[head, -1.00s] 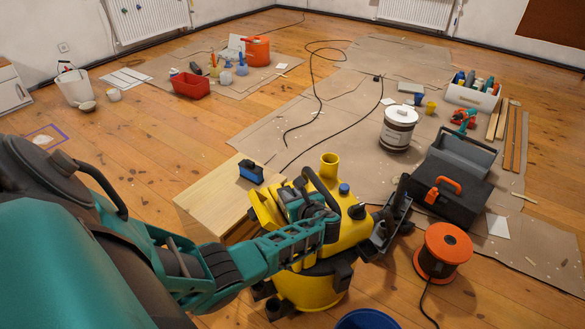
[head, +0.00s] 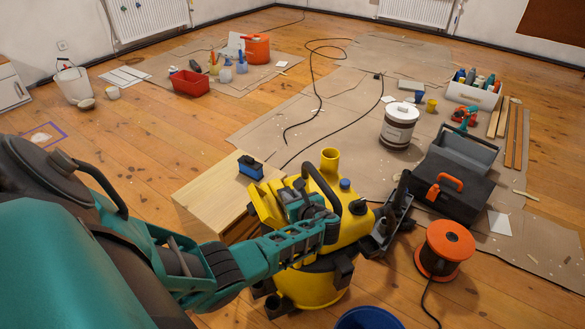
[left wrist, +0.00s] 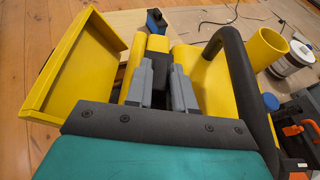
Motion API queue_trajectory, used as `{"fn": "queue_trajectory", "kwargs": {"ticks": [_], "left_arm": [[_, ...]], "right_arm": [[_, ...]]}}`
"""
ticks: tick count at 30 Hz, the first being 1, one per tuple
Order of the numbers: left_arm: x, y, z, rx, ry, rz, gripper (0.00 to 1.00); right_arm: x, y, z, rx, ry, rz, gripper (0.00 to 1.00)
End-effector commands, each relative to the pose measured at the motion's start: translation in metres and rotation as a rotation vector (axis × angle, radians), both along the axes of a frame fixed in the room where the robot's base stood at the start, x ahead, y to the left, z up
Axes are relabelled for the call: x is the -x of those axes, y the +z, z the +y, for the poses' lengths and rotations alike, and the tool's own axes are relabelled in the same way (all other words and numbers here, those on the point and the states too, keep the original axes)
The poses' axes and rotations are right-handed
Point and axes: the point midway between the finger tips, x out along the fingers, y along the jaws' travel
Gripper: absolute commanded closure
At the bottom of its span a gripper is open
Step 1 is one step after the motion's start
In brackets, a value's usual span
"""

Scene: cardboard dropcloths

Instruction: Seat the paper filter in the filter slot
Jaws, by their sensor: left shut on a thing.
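The yellow vacuum (head: 350,232) stands on the floor in front of me. My left gripper (left wrist: 161,80) is over its top, and its grey fingers are shut on a small yellow and black piece (left wrist: 158,44). I cannot tell whether this piece is the paper filter or a part of the vacuum. A raised yellow flap (left wrist: 75,68) stands tilted open left of the fingers. No pleated paper shows clearly, and the filter slot is hidden by the gripper. The black handle (left wrist: 240,85) arches close to the right of the fingers. My right gripper is not in view.
A wooden surface (head: 205,195) with a blue and black tool (head: 250,168) lies behind the vacuum. An orange cable reel (head: 446,250), a black toolbox (head: 450,197) and a blue bucket (head: 368,319) stand nearby. The floor at left is mostly clear.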

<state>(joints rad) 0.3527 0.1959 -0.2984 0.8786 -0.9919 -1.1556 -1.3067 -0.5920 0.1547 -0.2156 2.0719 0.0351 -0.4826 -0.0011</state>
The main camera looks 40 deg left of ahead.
Motion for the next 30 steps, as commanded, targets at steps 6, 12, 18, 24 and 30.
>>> {"fn": "queue_trajectory", "kwargs": {"ticks": [6,12,18,24,30], "left_arm": [[0.0,-0.006,0.0,-0.001,-0.001,-0.001,1.0],[0.0,-0.011,0.0,-0.001,-0.001,-0.001,1.0],[0.0,-0.013,0.0,0.0,0.0,0.0,0.71],[0.0,-0.014,0.0,0.001,0.0,0.001,0.51],[0.001,-0.015,0.0,0.001,0.0,0.002,0.47]], "right_arm": [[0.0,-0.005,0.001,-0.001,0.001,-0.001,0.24],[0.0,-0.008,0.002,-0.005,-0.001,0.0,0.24],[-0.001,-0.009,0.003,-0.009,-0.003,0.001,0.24],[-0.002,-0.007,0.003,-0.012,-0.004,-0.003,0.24],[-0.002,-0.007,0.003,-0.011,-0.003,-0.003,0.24]]}}
